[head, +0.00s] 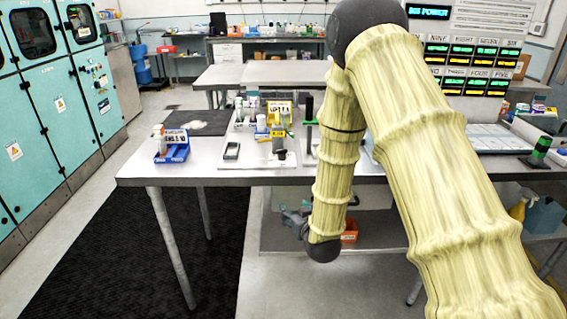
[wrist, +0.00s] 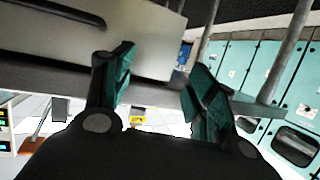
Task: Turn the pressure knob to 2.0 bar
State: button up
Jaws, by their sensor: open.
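I cannot make out a pressure knob in either view. The teal cabinet (head: 98,83) at the left of the head view has a panel with small controls, too small to read. My gripper (head: 293,218) is low in front of the workbench, below its top edge, at the end of my yellow-sleeved arm. In the wrist view my gripper (wrist: 157,78) shows two teal-padded fingers spread apart, with nothing between them. It is open and empty, and the wrist view looks tilted.
The workbench (head: 235,176) carries a blue bin (head: 171,153), bottles and a green-banded stand (head: 309,122). An orange bin (head: 349,231) sits on the lower shelf. Lit displays (head: 466,66) stand at the back right. A dark floor mat (head: 130,235) lies clear at left.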

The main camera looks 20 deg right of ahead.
aim_at(282, 152)
jog(key=w+d+r+t+b, duration=0.1)
jog(key=w+r+t, duration=0.15)
jog(key=r, duration=0.35)
jog(key=w+r+t, duration=0.1)
jog(key=w+r, duration=0.3)
jog(key=r, duration=0.2)
jog(key=w, duration=0.3)
jog(key=w+p, duration=0.1)
jog(key=w, duration=0.6)
jog(key=shift+w+d+f, duration=0.15)
jog(key=shift+w+f, duration=0.05)
jog(key=shift+f, duration=0.05)
jog(key=c, duration=1)
